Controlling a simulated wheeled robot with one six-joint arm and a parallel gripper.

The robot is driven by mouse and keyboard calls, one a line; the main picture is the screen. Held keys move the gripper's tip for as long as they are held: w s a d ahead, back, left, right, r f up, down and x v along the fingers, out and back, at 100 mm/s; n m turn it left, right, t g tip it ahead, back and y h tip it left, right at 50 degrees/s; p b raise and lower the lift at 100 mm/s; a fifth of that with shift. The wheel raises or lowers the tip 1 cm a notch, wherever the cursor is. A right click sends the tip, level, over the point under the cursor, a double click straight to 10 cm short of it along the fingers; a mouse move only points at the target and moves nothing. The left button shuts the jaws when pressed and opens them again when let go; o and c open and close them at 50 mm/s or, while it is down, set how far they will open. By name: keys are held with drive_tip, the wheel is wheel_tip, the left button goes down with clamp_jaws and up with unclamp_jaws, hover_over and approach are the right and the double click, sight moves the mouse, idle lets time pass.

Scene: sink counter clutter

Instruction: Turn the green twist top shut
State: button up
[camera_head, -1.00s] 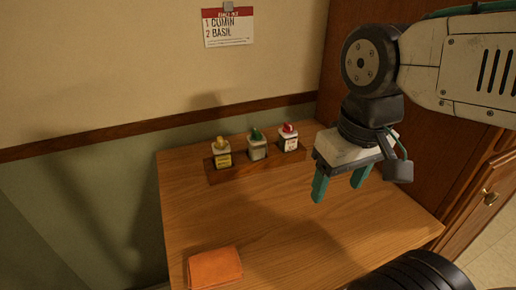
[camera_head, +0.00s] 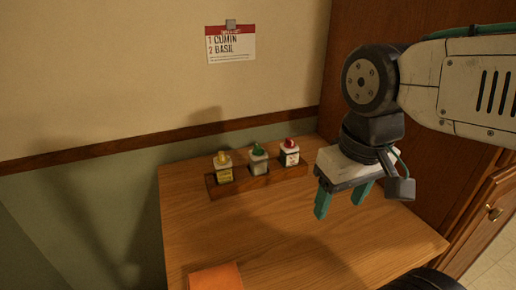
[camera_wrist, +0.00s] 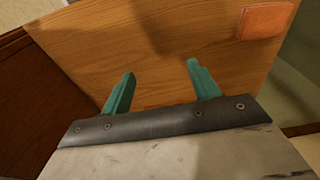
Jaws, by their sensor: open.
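The bottle with the green twist top (camera_head: 259,150) stands upright in the middle of a wooden rack (camera_head: 240,182) at the back of the counter. Its body is pale. I cannot tell from here how far the top is turned. My gripper (camera_head: 342,203) is open and empty, above the counter to the right of and nearer than the rack. The bottle does not show in the wrist view.
A yellow-topped bottle (camera_head: 223,168) stands left of the green-topped one, and a red-topped bottle (camera_head: 290,153) stands right of it. An orange cloth (camera_head: 216,278) lies at the front left, also in the wrist view (camera_wrist: 266,21). The counter's middle (camera_head: 270,225) is clear. A wall card (camera_head: 231,46) reads cumin, basil.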

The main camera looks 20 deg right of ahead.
drive_tip(key=shift+w+a+f+g, duration=0.15)
drive_tip(key=shift+a+f+g, duration=0.1)
drive_tip(key=shift+f+g, duration=0.1)
drive_tip(key=shift+c, duration=0.2)
drive_tip(key=n+h, duration=0.5)
drive_tip(key=n, duration=1.3)
approach(257, 146)
drive_tip(key=shift+g, duration=0.35)
drive_tip(key=x, duration=0.8)
drive_tip(key=shift+w, duration=0.2)
drive_tip(key=c, duration=1)
drive_tip(key=shift+a+y, duration=0.15)
drive_tip(key=shift+y, duration=0.15)
